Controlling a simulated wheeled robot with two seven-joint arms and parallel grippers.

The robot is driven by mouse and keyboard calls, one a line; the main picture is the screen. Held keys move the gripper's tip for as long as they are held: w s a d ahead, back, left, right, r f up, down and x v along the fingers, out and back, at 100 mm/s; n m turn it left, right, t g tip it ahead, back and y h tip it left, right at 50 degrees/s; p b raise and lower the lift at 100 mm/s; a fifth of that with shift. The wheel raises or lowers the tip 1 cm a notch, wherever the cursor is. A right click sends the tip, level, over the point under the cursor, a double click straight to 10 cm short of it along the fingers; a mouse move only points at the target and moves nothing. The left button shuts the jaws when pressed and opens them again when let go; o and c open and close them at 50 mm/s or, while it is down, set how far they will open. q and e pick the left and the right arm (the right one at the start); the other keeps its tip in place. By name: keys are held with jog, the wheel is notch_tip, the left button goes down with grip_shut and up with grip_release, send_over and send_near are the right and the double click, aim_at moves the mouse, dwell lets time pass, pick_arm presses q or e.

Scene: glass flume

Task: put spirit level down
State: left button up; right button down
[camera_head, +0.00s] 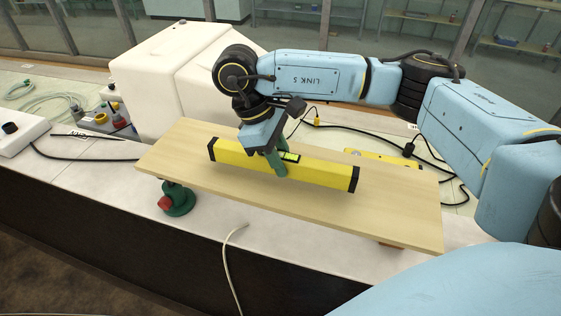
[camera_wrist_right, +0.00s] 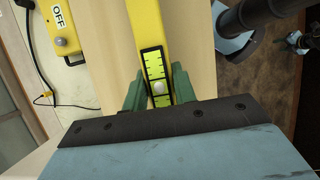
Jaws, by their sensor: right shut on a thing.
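The yellow spirit level (camera_head: 320,172) with black end caps lies lengthwise along a pale wooden board (camera_head: 400,205) in the head view. My right gripper (camera_head: 279,166) comes from above and is shut on the level near its middle, beside the green vial window. In the right wrist view the green fingers (camera_wrist_right: 157,92) stand on both sides of the yellow level (camera_wrist_right: 150,20), with the vial between them. The level is at or just above the board; I cannot tell whether it touches. My left gripper is not in view.
The board rests on supports, including a green jack (camera_head: 179,200) with a red knob. A white housing (camera_head: 165,75) stands behind at left. A yellow box marked OFF (camera_wrist_right: 62,30) with a cable lies beside the board. A loose hose (camera_head: 229,262) hangs at the counter's front.

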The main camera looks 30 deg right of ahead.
jog(key=shift+f, duration=0.85)
jog(key=c, duration=1.1)
grip_release()
jog(key=v, duration=1.2)
jog(key=shift+r, duration=0.25)
